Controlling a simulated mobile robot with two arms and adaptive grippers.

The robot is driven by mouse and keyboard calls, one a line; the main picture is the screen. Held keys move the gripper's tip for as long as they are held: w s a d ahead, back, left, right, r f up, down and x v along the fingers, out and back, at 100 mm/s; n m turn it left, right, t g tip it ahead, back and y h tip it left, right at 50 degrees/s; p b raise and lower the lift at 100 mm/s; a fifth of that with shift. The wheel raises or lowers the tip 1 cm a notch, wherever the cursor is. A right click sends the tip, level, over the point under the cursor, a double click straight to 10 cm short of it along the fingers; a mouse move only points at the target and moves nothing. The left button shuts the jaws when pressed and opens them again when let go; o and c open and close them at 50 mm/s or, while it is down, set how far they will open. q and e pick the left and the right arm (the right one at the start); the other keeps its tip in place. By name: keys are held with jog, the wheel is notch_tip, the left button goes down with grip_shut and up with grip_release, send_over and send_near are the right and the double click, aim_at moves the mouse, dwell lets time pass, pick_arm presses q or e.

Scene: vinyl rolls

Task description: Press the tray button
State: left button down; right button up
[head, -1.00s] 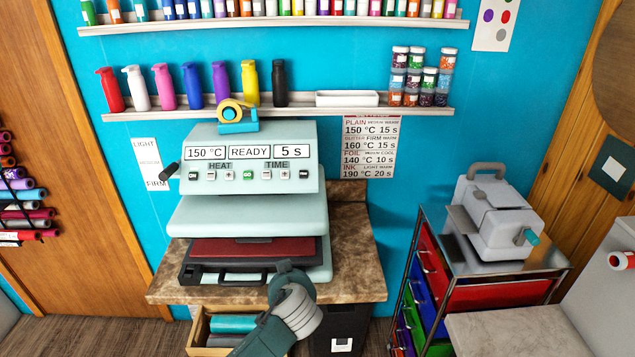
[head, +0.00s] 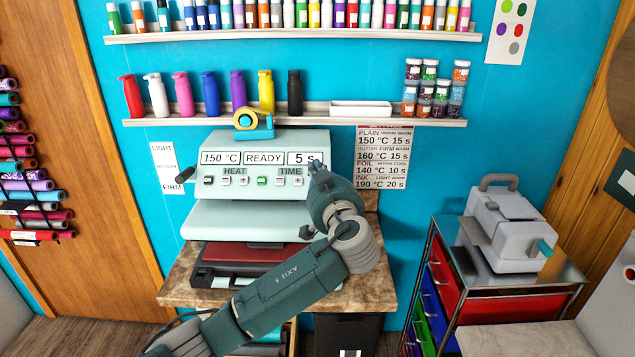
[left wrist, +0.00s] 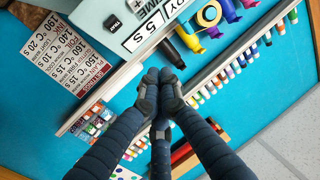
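The pale green heat press (head: 250,221) stands on a marbled counter. Its panel reads 150 °C, READY and 5 s above a row of buttons. In the left wrist view a dark button (left wrist: 112,24) with small white lettering, probably the tray button, sits at the panel's end beside a plus button. In the head view my arm hides that end of the row. My left gripper (head: 316,166) is raised at the panel's right end, its fingertips together in the left wrist view (left wrist: 161,76), holding nothing. The dark tray (head: 203,277) with a dark red top (head: 245,255) is under the upper plate. My right gripper is out of view.
A tape dispenser (head: 253,128) sits on top of the press. A black lever (head: 186,179) sticks out at its left. Shelves with bottles and jars (head: 435,90) line the blue wall above. A drawer cart (head: 440,262) stands at the right.

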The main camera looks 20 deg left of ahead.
pick_arm(q)
jog(key=shift+w+a+f, duration=0.1)
jog(key=shift+w+f, duration=0.05)
jog(key=w+a+f+b, duration=0.1)
jog(key=w+f+b, duration=0.4)
jog(key=f+b, duration=0.1)
jog(key=shift+w+a, duration=0.25)
jog(key=shift+w, duration=0.15)
dwell(1.5)
jog(key=shift+w+a+f+b, duration=0.1)
jog(key=shift+w+f+b, duration=0.2)
jog(key=shift+b, duration=0.4)
